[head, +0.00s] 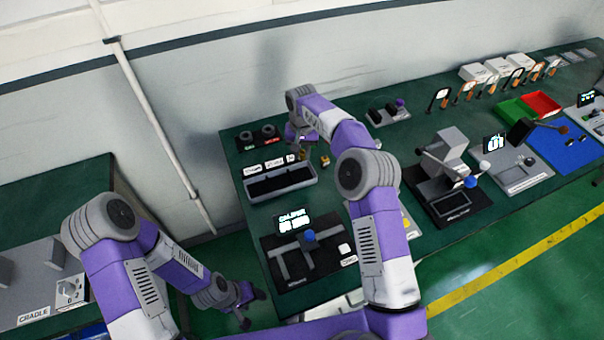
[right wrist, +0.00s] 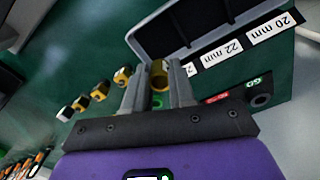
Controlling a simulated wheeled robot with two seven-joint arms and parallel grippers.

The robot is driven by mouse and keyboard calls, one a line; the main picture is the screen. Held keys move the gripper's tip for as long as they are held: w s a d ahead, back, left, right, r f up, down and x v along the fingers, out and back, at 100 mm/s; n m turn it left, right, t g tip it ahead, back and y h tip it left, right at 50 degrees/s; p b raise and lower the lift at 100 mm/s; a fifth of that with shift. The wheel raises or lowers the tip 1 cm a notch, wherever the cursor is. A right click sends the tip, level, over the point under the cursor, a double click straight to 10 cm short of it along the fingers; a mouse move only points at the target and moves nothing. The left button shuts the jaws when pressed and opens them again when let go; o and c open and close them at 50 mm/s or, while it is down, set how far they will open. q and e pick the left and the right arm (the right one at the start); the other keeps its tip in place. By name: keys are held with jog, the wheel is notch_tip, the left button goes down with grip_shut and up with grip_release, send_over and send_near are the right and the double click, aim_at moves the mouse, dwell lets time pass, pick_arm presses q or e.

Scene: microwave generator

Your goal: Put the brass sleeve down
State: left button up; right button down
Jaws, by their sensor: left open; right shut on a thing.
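The brass sleeve (right wrist: 159,74) shows in the right wrist view between the two fingertips of my right gripper (right wrist: 158,80), which is shut on it. Whether the sleeve touches the green table below cannot be told. In the head view my right gripper (head: 300,143) is low over the far left part of the table, and the held sleeve is hard to make out there. My left gripper (head: 244,304) is open and empty, low at the left of the table's front edge, far from the sleeve.
A grey tray (right wrist: 153,46) with dark slots and millimetre labels lies close to the held sleeve. Several other sleeves (right wrist: 100,91) stand in a row beside my right gripper. Dark gauges with green and red labels (right wrist: 252,82) are on the other side. A caliper station (head: 292,262) stands nearer.

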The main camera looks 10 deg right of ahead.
aim_at(302, 176)
notch_tip(302, 176, down, 9)
jog(key=shift+f+b, duration=0.1)
jog(key=shift+b, duration=0.25)
jog(key=shift+f, duration=0.2)
jog(key=c, duration=1.2)
grip_release()
jog(key=shift+r, duration=0.1)
notch_tip(302, 176, up, 12)
jog(key=shift+r+p, duration=0.1)
jog(key=shift+p, duration=0.45)
